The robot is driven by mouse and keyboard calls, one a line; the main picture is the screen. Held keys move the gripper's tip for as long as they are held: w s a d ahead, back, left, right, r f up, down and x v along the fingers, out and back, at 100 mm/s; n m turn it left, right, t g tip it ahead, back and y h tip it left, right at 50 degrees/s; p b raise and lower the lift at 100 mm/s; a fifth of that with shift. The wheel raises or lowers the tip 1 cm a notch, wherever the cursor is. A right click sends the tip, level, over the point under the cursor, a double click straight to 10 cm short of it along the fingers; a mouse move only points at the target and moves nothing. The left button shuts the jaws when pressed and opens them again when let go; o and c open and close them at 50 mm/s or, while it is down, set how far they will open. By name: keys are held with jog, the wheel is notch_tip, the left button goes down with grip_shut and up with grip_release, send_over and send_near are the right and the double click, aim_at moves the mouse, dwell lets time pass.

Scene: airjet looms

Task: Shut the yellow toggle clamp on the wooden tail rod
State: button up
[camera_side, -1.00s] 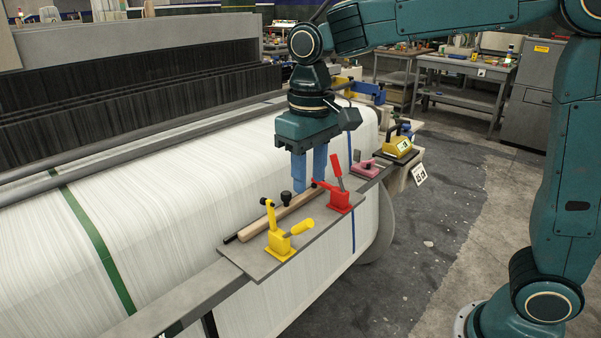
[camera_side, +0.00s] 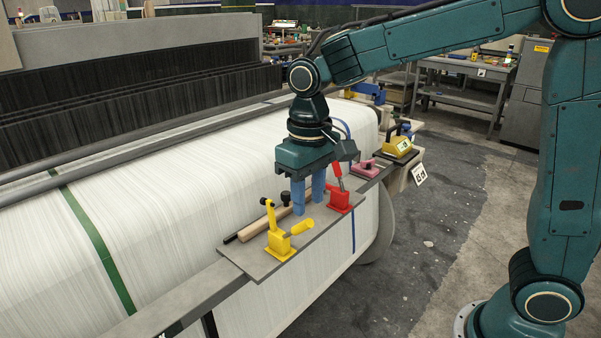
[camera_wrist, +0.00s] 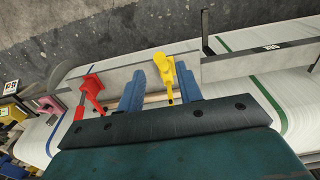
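The yellow toggle clamp (camera_side: 280,244) stands on the grey plate, its clamping arm raised and its yellow handle (camera_side: 301,227) leaning out to the right. The wooden tail rod (camera_side: 254,230) lies beside it along the plate; its far part is hidden behind my gripper. My gripper (camera_side: 308,206) is open and empty, pointing down, up and right of the yellow clamp and just left of the red clamp. In the wrist view, the yellow clamp (camera_wrist: 166,68) shows beyond and between the two blue fingers of my gripper (camera_wrist: 160,82), with a short piece of rod (camera_wrist: 155,98).
A red toggle clamp (camera_side: 340,201) with upright handle stands close to my right finger. A black knob (camera_side: 286,197) is left of the fingers. A pink clamp (camera_side: 366,168) and a yellow device (camera_side: 398,147) sit further back. White warp (camera_side: 160,220) lies behind the plate.

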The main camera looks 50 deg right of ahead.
aim_at(296, 230)
jog(key=shift+f, duration=2.15)
jog(key=shift+f, duration=0.1)
jog(key=c, duration=0.7)
